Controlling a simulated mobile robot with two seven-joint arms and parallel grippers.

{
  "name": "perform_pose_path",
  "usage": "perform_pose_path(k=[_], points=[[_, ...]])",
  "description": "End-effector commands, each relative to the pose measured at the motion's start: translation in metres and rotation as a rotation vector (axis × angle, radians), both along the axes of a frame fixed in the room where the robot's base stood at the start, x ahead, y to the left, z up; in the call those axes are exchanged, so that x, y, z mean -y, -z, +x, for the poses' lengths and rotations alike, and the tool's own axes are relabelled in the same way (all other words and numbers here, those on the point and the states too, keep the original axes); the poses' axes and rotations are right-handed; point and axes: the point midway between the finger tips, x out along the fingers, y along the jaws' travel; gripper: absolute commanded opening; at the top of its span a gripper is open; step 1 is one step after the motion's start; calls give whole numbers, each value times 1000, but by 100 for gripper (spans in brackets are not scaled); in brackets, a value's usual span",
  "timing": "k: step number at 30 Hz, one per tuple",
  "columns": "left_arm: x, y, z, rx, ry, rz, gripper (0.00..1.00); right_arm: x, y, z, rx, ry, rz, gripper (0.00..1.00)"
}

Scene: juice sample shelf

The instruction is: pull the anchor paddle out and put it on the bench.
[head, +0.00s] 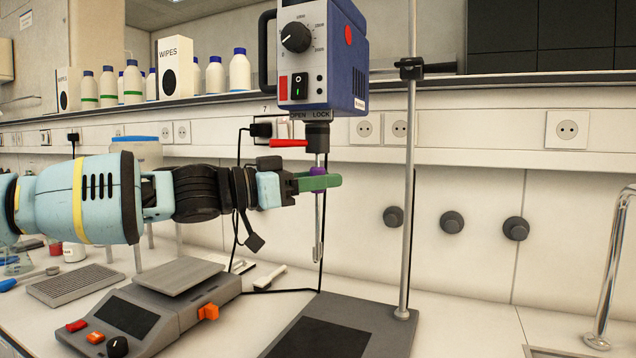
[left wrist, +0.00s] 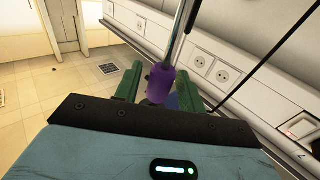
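The anchor paddle's metal shaft (head: 319,228) hangs upright below the chuck (head: 317,137) of the blue-and-grey stirrer motor (head: 319,55). A purple collar (head: 318,183) sits around the shaft; it also shows in the left wrist view (left wrist: 160,84). A red lever (head: 289,143) sticks out left from the chuck, below the words OPEN and LOCK. My left gripper (head: 322,183) has its green fingers on both sides of the collar. In the left wrist view, the fingers (left wrist: 160,88) stand apart, with narrow gaps beside the collar. My right gripper is out of view.
The stand's rod (head: 408,200) rises right of the shaft from a dark base plate (head: 345,325). A grey balance (head: 155,305) stands on the bench below my left arm. Bare bench (head: 460,325) lies right of the base, near a metal tap (head: 610,270).

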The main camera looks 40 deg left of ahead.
Motion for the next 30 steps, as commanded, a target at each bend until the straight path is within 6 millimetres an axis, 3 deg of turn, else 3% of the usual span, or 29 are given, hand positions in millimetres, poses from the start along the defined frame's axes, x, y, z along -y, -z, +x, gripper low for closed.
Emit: perform_pose_path(k=[1,9,30], points=[[0,0,0,0,0,0,33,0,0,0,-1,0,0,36],[0,0,0,0,0,0,0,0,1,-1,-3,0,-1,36],[0,7,0,0,1,-1,0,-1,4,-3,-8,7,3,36]])
